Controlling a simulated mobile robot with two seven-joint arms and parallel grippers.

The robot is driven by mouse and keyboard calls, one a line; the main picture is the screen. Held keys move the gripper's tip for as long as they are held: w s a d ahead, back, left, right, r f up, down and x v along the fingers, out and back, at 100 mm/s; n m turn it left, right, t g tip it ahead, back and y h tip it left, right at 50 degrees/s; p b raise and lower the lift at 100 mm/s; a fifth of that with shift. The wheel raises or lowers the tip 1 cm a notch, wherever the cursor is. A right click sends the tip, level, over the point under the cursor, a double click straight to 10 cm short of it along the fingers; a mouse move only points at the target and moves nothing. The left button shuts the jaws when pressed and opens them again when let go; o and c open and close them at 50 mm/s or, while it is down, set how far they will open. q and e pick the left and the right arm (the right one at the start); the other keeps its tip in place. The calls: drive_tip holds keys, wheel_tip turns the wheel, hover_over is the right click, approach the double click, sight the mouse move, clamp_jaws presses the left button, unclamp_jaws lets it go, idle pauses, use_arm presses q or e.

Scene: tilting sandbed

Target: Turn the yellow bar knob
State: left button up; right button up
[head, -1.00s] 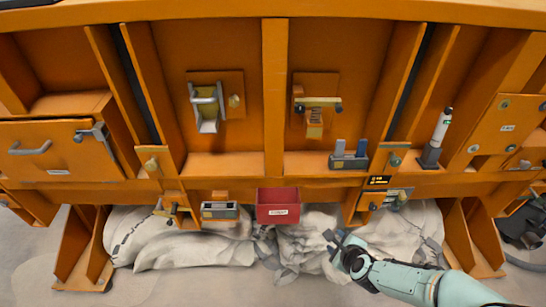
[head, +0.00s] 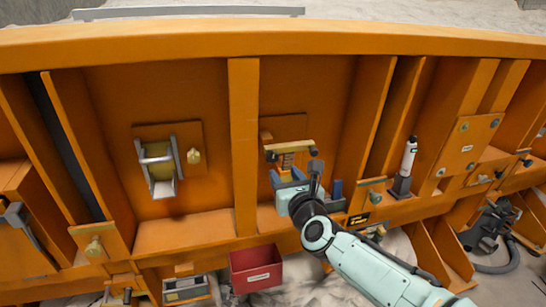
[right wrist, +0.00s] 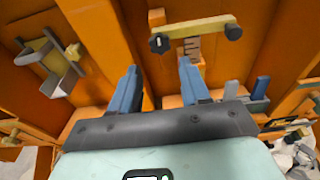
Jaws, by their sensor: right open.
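The yellow bar knob (head: 288,149) is a short bar with dark ends, set across a mount on an orange back plate in the right-centre bay. It also shows at the top of the right wrist view (right wrist: 202,32), slightly tilted. My right gripper (head: 295,172) is open and empty, just below and in front of the bar in the head view. In the right wrist view its two blue fingers (right wrist: 159,72) point up toward the bar, apart from it. The gripper hides part of the panel below the bar. My left gripper is not in view.
A metal latch handle (head: 159,165) and a small yellowish knob (head: 193,156) are in the bay to the left, past an orange upright (head: 244,150). A red bin (head: 257,269) hangs below. A white-and-black cylinder (head: 408,158) stands on the ledge at right.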

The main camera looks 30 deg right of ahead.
sight(273, 158)
drive_tip(key=p+x, duration=0.4)
drive_tip(key=x, duration=0.4)
drive_tip(key=shift+r, duration=0.1)
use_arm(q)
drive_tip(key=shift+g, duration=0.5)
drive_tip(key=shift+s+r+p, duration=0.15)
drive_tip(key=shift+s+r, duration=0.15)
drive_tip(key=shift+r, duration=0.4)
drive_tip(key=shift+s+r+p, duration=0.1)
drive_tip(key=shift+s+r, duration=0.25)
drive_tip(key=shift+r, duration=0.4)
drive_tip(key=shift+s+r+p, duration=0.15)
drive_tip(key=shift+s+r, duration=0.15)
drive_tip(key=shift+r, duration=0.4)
use_arm(e)
drive_tip(key=shift+w+d, duration=0.15)
drive_tip(key=shift+w, duration=0.5)
drive_tip(key=shift+c, duration=0.3)
drive_tip(key=c, duration=0.6)
